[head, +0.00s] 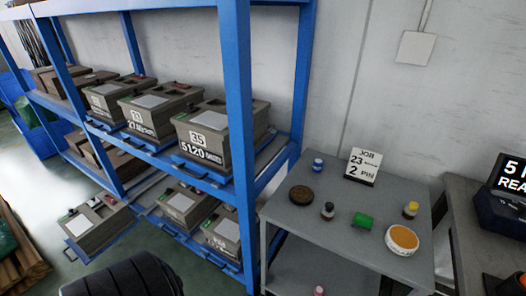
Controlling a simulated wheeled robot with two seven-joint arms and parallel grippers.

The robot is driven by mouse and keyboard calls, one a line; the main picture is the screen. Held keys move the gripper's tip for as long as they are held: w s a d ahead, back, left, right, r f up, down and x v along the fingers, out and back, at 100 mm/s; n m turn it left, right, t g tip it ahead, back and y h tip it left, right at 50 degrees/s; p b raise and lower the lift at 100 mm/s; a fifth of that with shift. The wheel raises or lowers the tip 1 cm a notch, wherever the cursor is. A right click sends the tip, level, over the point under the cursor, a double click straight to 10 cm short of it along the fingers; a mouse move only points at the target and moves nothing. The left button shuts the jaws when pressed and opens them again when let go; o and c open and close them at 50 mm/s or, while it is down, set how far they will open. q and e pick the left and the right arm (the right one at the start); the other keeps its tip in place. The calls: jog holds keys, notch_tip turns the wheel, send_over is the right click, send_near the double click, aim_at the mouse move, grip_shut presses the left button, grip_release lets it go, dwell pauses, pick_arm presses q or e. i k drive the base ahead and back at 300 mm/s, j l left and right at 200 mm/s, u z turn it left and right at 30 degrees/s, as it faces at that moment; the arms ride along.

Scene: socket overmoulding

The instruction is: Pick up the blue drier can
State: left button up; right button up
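A small blue can with a pale band (318,165), which fits the drier can, stands upright near the back left of the grey table (290,225). It is left of the white sign and behind a dark brown disc. Nothing touches it that I can see. No gripper fingers show in the head view, so neither gripper can be placed relative to the can.
The table also holds the sign (361,167), the brown disc (301,195), a dark bottle (327,211), a green can on its side (363,220), a yellow-capped bottle (411,209) and an orange-filled tub (402,240). A blue rack post (238,120) stands left.

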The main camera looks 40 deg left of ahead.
aim_at(318, 163)
jog(key=u, duration=0.85)
